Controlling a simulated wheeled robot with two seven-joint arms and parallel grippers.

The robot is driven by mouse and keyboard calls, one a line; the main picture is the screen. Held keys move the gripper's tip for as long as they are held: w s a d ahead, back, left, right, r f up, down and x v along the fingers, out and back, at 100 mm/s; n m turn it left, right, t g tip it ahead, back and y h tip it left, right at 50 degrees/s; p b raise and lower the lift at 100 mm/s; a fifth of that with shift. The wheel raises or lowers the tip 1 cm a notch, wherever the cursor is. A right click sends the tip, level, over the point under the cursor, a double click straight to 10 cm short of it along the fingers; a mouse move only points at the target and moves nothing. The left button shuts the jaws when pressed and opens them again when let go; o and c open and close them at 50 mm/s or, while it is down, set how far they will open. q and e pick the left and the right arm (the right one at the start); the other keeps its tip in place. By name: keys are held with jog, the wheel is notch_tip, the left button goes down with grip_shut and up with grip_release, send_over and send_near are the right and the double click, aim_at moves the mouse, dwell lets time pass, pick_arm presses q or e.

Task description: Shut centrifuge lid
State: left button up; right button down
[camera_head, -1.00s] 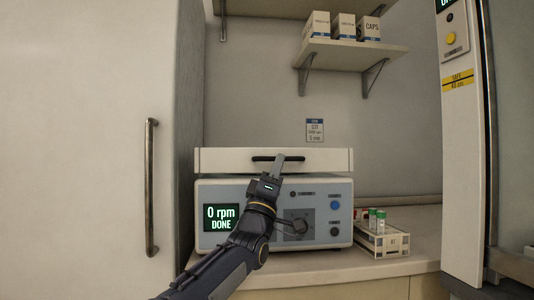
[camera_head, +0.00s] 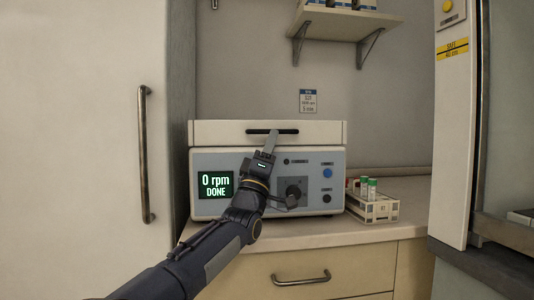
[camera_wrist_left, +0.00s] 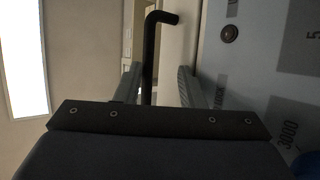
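The centrifuge (camera_head: 256,165) stands on the counter, its screen reading 0 rpm DONE. Its white lid (camera_head: 325,133) lies level across the top, with no clear gap above the body from the front. A black bar handle (camera_head: 285,131) is on the lid's front. My left gripper (camera_head: 271,143) reaches up from below to the handle. In the left wrist view its two fingers (camera_wrist_left: 158,82) are apart, with the black handle (camera_wrist_left: 151,55) between them. I cannot tell whether they touch it. My right gripper is in neither view.
A tube rack (camera_head: 376,207) with green-capped tubes stands right of the centrifuge. A tall cabinet door with a bar handle (camera_head: 146,155) is close on the left. A drawer (camera_head: 300,268) is below the counter. A shelf (camera_head: 335,22) hangs above.

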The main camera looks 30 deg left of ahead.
pick_arm(q)
jog(key=v, duration=0.7)
jog(key=shift+s, duration=0.2)
